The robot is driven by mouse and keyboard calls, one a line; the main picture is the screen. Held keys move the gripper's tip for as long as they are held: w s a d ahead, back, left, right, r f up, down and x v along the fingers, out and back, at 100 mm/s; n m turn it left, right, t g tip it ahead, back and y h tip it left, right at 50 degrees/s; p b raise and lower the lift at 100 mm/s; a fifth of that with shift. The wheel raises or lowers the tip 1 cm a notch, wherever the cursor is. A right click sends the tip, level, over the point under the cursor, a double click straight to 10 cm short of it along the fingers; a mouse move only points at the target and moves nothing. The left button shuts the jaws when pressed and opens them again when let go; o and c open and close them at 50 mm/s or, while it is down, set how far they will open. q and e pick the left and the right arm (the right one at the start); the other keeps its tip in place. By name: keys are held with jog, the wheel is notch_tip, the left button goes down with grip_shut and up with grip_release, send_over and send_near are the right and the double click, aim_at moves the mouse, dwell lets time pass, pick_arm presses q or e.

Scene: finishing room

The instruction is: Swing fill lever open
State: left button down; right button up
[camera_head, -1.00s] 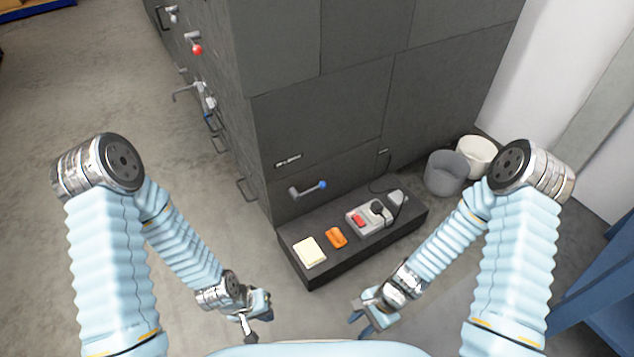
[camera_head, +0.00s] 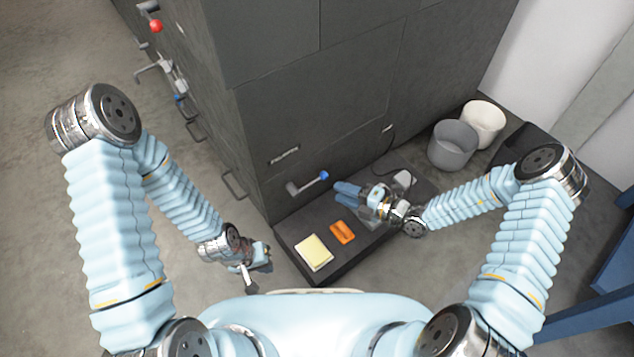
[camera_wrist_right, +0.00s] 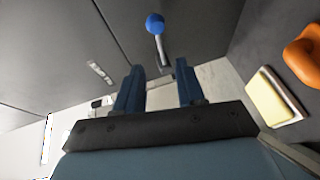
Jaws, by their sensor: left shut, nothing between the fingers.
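A grey metal lever (camera_head: 303,187) with a blue ball knob (camera_head: 324,175) is mounted low on the dark cabinet front; I cannot tell whether it is the fill lever. Its arm slants up to the right, with the knob at the right end. My right gripper (camera_head: 346,192) is just right of the knob, open and empty. In the right wrist view the knob (camera_wrist_right: 155,24) shows beyond the two blue fingers (camera_wrist_right: 160,86), apart from them. My left gripper (camera_head: 251,285) hangs low near the floor at the left, shut and empty, away from the lever.
A dark low platform (camera_head: 315,274) below the lever carries a yellow pad (camera_head: 314,252) and an orange object (camera_head: 342,232). Other handles, one with a red knob (camera_head: 156,26), line the cabinet's left side. Grey (camera_head: 453,147) and white (camera_head: 484,124) bins stand at the right.

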jog(key=x, duration=0.9)
jog(key=shift+b, duration=0.4)
jog(key=shift+s+f, duration=0.1)
jog(key=shift+c, duration=0.3)
grip_shut()
